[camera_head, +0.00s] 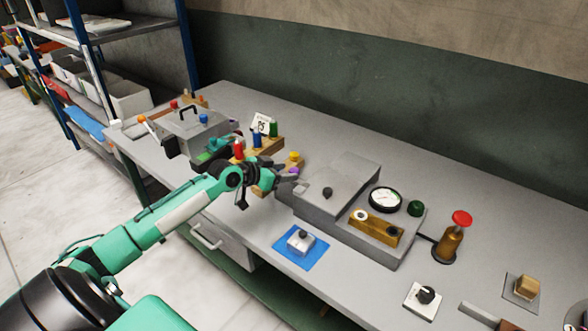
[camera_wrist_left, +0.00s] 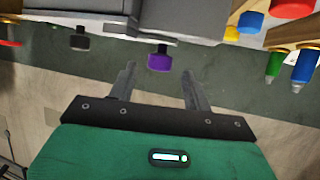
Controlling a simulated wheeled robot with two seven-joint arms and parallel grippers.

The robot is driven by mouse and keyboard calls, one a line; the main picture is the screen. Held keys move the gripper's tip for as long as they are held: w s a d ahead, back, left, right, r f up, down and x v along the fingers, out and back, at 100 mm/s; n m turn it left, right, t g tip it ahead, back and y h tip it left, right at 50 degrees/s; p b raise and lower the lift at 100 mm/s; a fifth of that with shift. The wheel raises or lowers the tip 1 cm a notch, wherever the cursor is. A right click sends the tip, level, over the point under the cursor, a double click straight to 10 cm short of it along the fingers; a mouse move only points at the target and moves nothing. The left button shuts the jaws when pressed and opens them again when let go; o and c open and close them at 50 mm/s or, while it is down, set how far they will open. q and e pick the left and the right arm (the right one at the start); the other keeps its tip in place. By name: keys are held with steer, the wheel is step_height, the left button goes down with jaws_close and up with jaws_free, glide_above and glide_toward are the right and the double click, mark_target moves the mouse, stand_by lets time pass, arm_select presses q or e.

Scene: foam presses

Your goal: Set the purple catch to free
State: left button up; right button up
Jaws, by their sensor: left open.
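The purple catch (camera_wrist_left: 159,58) is a small purple knob on the side of a grey press box, seen in the left wrist view just beyond my open fingers. In the head view the purple catch (camera_head: 293,171) shows small at the left end of the grey press (camera_head: 335,190), beside my left gripper (camera_head: 282,179). In the left wrist view my left gripper (camera_wrist_left: 158,85) is open and empty, its two fingers apart, with the purple knob between their lines and ahead of them. I cannot tell whether any finger touches it. My right gripper is not in view.
A wooden rack with red, blue and green pegs (camera_head: 256,139) and a yellow knob (camera_head: 294,156) stand close behind my left gripper. A dark knob (camera_wrist_left: 79,40) sits left of the catch in the wrist view. A blue mat (camera_head: 300,250) lies in front of the press.

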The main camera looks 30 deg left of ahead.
mark_target(291, 171)
arm_select(q)
steer(key=x, duration=0.3)
steer(key=shift+w+p, duration=0.1)
steer(key=shift+p, duration=0.2)
steer(key=shift+w+d+f, duration=0.2)
steer(key=shift+w+f, duration=0.05)
steer(key=shift+w, duration=0.15)
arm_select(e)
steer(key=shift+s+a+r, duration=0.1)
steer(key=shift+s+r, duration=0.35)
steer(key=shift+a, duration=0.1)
